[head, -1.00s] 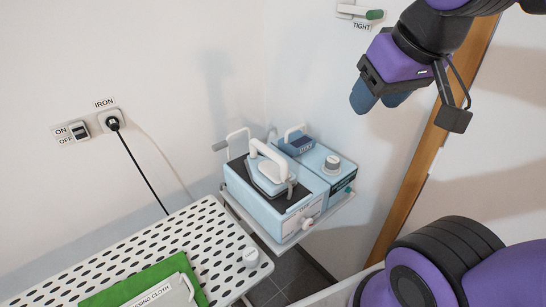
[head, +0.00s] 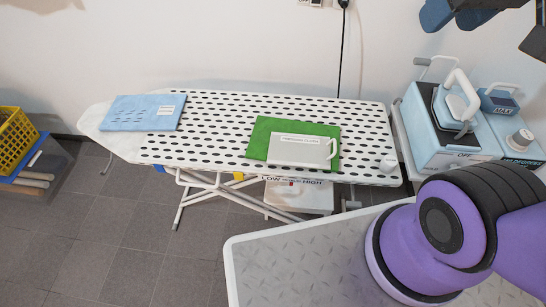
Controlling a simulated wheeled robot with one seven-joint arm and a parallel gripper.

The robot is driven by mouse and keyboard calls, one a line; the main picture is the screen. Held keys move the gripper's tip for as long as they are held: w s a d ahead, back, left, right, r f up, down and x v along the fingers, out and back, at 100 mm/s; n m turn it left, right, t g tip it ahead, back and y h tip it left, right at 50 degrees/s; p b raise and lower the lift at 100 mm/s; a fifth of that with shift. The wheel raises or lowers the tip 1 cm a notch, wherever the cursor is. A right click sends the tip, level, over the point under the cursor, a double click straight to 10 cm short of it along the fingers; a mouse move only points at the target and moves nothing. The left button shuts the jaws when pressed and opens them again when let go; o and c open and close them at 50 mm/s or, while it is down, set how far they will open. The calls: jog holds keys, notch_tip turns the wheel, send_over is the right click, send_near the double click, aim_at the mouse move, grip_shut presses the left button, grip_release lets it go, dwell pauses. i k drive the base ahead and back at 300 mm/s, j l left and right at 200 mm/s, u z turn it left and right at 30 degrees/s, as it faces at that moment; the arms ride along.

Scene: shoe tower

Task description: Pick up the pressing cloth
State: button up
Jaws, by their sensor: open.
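The pressing cloth (head: 297,154) is a pale, flat, labelled piece with a white handle at its right end. It lies on a green cloth (head: 263,131) on the dotted ironing board (head: 225,160), right of the board's middle. My gripper (head: 451,16) shows only in part at the top right edge of the head view, with its blue fingers open. It is up and to the right of the pressing cloth, well apart from it, and nothing shows between the fingers.
A folded blue garment (head: 143,112) lies at the board's left end. A small white knob (head: 388,164) stands at its right end. The steam station with the iron (head: 457,103) is at the right. A yellow crate (head: 14,140) is at far left. A grey-topped surface (head: 290,265) is in front.

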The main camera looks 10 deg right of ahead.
aim_at(291, 149)
jog(key=i+j+z, duration=0.15)
jog(key=j+z, duration=0.3)
jog(key=j, duration=0.75)
jog(key=j+z, duration=0.4)
jog(key=j, duration=0.8)
